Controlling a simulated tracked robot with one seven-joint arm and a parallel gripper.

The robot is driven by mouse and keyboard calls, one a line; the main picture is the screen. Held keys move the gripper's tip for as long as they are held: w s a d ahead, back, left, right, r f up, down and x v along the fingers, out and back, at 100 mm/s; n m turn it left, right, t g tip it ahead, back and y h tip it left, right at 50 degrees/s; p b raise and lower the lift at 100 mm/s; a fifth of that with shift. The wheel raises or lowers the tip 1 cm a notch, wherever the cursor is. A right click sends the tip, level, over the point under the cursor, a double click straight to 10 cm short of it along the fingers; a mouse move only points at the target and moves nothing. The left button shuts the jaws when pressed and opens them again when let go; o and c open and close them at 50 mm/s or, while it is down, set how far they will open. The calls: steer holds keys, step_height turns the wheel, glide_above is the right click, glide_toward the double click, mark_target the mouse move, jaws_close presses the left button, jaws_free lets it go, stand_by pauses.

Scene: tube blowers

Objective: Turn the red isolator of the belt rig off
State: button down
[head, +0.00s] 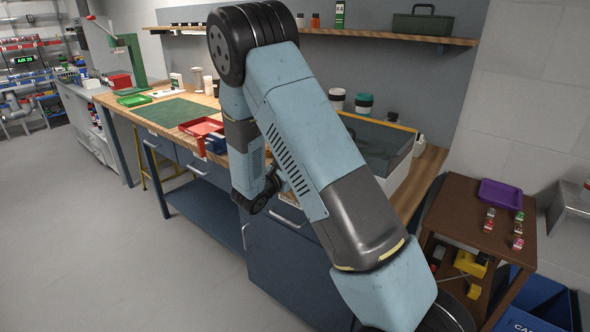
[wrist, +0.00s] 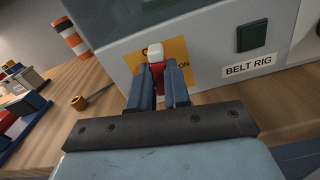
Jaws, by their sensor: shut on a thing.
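The belt rig is a pale grey case (wrist: 210,50) with a "BELT RIG" label in the wrist view. In the head view, a light case with a dark clear top (head: 383,143), partly behind my arm, appears to be the same rig. The red isolator (wrist: 160,88) sits on a yellow plate (wrist: 177,49) on the rig's front, its pale tip pointing up. "ON" is printed to its right; lettering above is mostly covered. My gripper (wrist: 157,73) is shut on the isolator's handle, one finger on each side. In the head view my arm hides the gripper.
A dark green square button (wrist: 252,36) is right of the isolator. A brown side table (head: 470,205) with a purple tray (head: 500,195) stands at right. Floor at left is clear.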

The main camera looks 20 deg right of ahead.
steer(key=shift+d+f+n, duration=0.1)
steer(key=shift+f+n, duration=0.05)
steer(key=shift+n, duration=0.75)
steer(key=c, duration=1.1)
jaws_free()
steer(key=v, duration=1.3)
steer(key=shift+s+a, duration=0.15)
steer(key=shift+a, duration=0.25)
